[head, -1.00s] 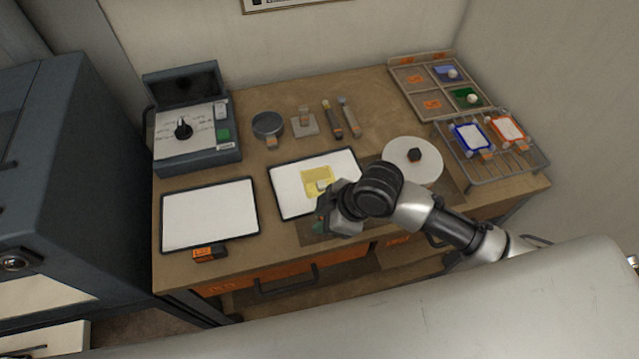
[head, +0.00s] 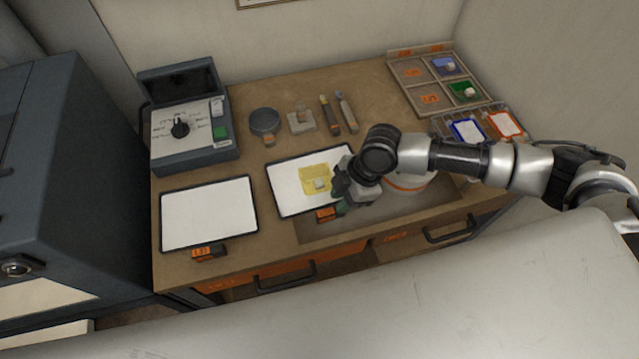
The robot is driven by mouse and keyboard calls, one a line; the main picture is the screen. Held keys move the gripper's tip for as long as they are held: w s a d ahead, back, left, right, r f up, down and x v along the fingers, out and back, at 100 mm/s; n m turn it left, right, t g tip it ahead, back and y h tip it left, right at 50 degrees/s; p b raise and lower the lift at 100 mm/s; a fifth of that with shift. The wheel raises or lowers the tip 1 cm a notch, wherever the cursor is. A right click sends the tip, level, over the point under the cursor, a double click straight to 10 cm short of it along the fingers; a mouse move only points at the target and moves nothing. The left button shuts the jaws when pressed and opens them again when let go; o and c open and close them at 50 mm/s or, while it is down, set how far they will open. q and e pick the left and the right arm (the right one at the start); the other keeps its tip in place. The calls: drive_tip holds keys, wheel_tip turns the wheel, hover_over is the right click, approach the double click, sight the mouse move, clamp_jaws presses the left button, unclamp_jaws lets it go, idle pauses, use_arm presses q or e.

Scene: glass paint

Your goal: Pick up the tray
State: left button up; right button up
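A white, black-rimmed tray (head: 283,187) lies flat in the middle of the table with a yellow square of glass (head: 314,175) on it. A small white knob sits on the yellow glass. The tray's orange-labelled handle (head: 326,213) sticks out at its front edge. A similar tray (head: 208,214), empty, lies to the left with its own handle (head: 207,252). My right gripper (head: 340,201) is at the right front corner of the middle tray, close beside the handle. My arm and wrist hide its fingers in part, so contact and opening are unclear. My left gripper is out of view.
A grey control box (head: 193,147) stands at the back left. A compartment box (head: 411,71) and a rack with blue and orange-framed panels (head: 467,131) are at the right. My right arm partly covers a white disc.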

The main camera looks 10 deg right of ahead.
sight(332, 211)
drive_tip(key=p+x, duration=0.1)
drive_tip(key=x, duration=0.2)
drive_tip(key=shift+a+f+p, duration=0.2)
drive_tip(key=shift+a+p, duration=0.15)
drive_tip(key=shift+p, duration=0.05)
drive_tip(key=shift+a+f, duration=0.15)
drive_tip(key=shift+f, duration=0.45)
clamp_jaws()
drive_tip(key=shift+r, duration=0.1)
